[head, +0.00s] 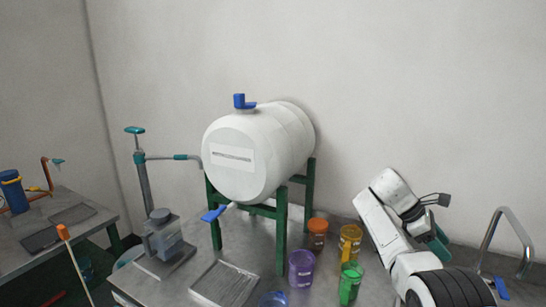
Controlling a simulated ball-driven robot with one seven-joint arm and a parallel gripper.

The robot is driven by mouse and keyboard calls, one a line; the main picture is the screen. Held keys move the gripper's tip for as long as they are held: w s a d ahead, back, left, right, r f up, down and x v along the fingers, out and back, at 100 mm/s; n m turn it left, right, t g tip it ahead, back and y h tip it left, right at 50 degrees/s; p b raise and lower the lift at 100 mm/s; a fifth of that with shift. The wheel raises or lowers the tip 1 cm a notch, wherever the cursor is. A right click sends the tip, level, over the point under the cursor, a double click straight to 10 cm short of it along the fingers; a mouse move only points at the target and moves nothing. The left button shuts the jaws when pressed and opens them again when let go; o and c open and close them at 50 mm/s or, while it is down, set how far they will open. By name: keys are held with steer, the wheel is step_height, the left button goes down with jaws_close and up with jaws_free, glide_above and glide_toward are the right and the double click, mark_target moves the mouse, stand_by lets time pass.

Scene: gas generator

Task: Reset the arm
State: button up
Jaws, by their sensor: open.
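My white arm rises from the lower right corner and folds over at the top, its end hanging down on the right. My gripper (438,246) shows as a small teal part below the wrist, partly hidden behind the arm. It is open, and I see nothing held in it. It hangs over the right part of the metal table (180,284), to the right of the coloured jars and left of a curved metal tap (511,234).
A white tank (245,155) with blue valves sits on a green stand (282,232). Orange (317,235), yellow (349,245), green (350,284) and purple (301,269) jars stand near my arm. The wall space above is clear.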

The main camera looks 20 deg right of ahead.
steer(key=s+a+f+m+t+y, duration=0.1)
steer(key=a+f+m+t+y, duration=0.35)
steer(key=a+f, duration=1.45)
steer(key=s+a+r+m+t+y, duration=0.25)
steer(key=s+a+t, duration=0.45)
steer(key=s+a, duration=1)
steer(key=s+f+g+b, duration=0.2)
steer(key=s+f+b, duration=0.3)
steer(key=f, duration=0.3)
steer(key=s+d+f+m+g+b, duration=0.1)
steer(key=s+f+b, duration=0.4)
steer(key=f, duration=0.3)
steer(key=shift+s+g+h, duration=0.3)
steer(key=shift+s+g, duration=0.05)
steer(key=shift+s, duration=0.05)
